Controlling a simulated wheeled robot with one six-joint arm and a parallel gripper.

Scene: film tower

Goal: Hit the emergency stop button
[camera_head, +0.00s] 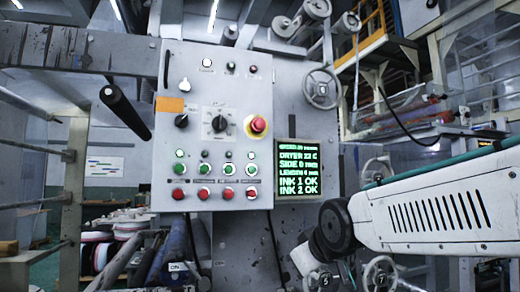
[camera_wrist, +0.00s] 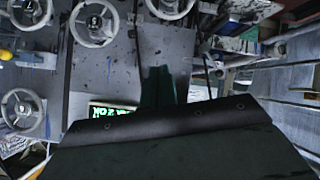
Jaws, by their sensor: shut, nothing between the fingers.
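The emergency stop button (camera_head: 258,124) is a red mushroom head on a yellow collar, at the right side of the grey control panel (camera_head: 196,92) in the head view. I cannot make it out in the wrist view. My gripper (camera_wrist: 160,78) shows in the wrist view as dark green, closed fingers with nothing between them. Below the fingers in that view is its broad dark body. Its fingertips are not clear in the head view, where my white arm comes in from the right, below and to the right of the button. The gripper appears apart from the button.
A green-text display (camera_head: 298,169) is just right of the panel; its edge shows in the wrist view (camera_wrist: 112,110). Red buttons (camera_head: 178,194) line the panel's bottom. A handwheel (camera_head: 321,88) sticks out at upper right, a black roller (camera_head: 124,111) at left. More handwheels (camera_wrist: 95,23) sit low down.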

